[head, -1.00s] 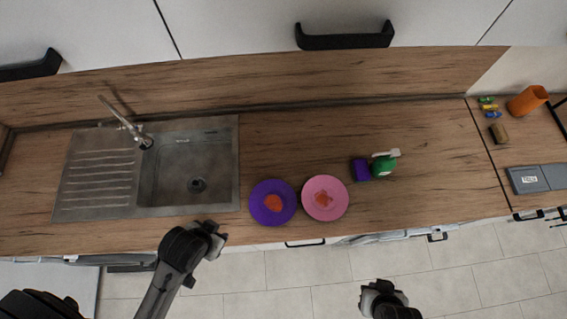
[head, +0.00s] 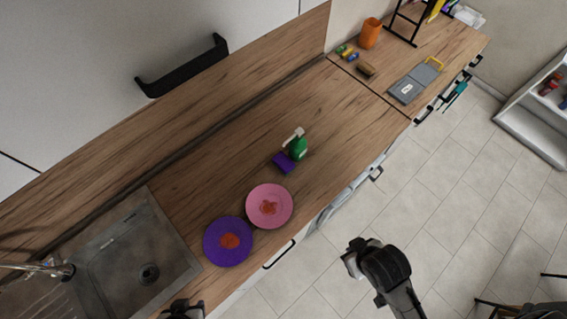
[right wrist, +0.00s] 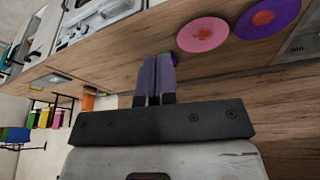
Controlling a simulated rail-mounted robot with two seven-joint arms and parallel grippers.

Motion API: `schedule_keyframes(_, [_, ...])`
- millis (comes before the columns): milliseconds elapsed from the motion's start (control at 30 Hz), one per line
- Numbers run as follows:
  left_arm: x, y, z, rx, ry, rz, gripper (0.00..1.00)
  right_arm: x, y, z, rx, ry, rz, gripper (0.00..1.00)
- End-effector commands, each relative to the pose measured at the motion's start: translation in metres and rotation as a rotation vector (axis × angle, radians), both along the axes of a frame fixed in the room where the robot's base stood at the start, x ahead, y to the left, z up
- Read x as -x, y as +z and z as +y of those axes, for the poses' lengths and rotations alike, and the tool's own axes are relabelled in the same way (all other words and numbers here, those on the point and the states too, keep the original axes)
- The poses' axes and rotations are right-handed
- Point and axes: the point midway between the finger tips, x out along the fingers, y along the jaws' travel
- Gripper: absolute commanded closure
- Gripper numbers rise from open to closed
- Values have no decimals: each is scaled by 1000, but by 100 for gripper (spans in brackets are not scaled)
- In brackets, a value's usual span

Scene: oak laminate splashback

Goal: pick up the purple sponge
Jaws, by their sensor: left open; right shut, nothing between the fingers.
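The purple sponge (head: 284,162) lies on the wooden counter in the head view, right beside a green bottle (head: 299,149) with a white top. My left gripper (head: 183,307) is at the bottom edge of the head view, partly cut off, open and well away from the sponge. My right gripper (head: 354,259) is over the floor in front of the counter, apart from the sponge. In the right wrist view its fingers (right wrist: 157,72) are shut and empty, pointing toward the counter.
A pink plate (head: 282,196) and a purple plate (head: 216,255), each with an orange-red patch, sit near the front edge. A sink (head: 125,250) is at lower left. Counter behind the sponge is clear.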

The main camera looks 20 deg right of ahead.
Motion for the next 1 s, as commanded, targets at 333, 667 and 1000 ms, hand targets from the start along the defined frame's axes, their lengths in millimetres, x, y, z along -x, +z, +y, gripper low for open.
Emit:
schedule_keyframes(333, [0, 0, -1, 4, 2, 1, 57, 0, 0, 0, 1, 1, 0, 76])
schedule_keyframes(667, [0, 0, 2, -7, -4, 0, 57, 0, 0, -1, 2, 2, 1, 44])
schedule_keyframes(1000, [0, 0, 3, -10, -6, 1, 57, 0, 0, -1, 1, 1, 1, 24])
